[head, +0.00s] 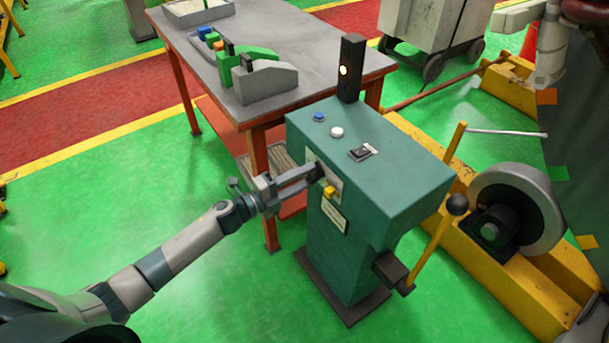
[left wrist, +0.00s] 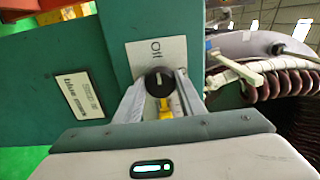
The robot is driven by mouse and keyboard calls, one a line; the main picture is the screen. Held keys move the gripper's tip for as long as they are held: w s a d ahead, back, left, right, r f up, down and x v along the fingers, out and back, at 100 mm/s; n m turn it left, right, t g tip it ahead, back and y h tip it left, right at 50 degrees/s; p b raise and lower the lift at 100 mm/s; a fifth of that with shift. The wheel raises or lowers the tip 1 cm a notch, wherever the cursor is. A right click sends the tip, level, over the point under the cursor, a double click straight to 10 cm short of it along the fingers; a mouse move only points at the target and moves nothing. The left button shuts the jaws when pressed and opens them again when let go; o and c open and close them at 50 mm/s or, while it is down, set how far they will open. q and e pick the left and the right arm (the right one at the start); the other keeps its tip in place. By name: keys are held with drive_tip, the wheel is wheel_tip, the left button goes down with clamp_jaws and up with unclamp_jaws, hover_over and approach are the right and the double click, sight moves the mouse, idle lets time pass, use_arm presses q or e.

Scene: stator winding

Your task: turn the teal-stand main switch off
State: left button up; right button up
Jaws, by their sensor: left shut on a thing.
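The teal stand (head: 350,230) stands upright in the middle of the head view. Its main switch is a round black knob (left wrist: 159,82) with a pale mark, on a white plate (left wrist: 157,54) on the stand's face. A yellow part (left wrist: 167,106) sits beside the knob; it also shows in the head view (head: 330,191). My left gripper (head: 318,171) reaches the stand from the left. In the left wrist view its fingers (left wrist: 159,88) are shut on the knob, one on each side. The knob is mostly hidden by the fingers in the head view.
The stand's top carries a blue button (head: 319,117), a white button (head: 337,132), a black rocker (head: 362,152) and a black post with a lit lamp (head: 344,70). A grey table (head: 325,55) stands behind. A yellow lever (head: 437,205) and machine are right. Green floor is clear at left.

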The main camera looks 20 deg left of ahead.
idle(0.3)
use_arm(q)
drive_tip(key=o, duration=1.1)
drive_tip(key=shift+c, duration=0.2)
drive_tip(key=shift+a, duration=0.1)
drive_tip(key=shift+s+a+f, duration=0.1)
drive_tip(key=shift+s+a, duration=0.25)
drive_tip(key=shift+s, duration=0.15)
drive_tip(key=b+v, duration=0.3)
drive_tip(key=v, duration=1.3)
use_arm(e)
drive_tip(key=shift+s+d+f+g+h, duration=0.25)
drive_tip(key=shift+s+d+f+g, duration=0.4)
drive_tip(key=shift+d+f, duration=0.15)
drive_tip(key=shift+s+d+f+g+h, duration=0.25)
drive_tip(key=shift+s+d+f+g, duration=0.3)
drive_tip(key=shift+d+f+g, duration=0.2)
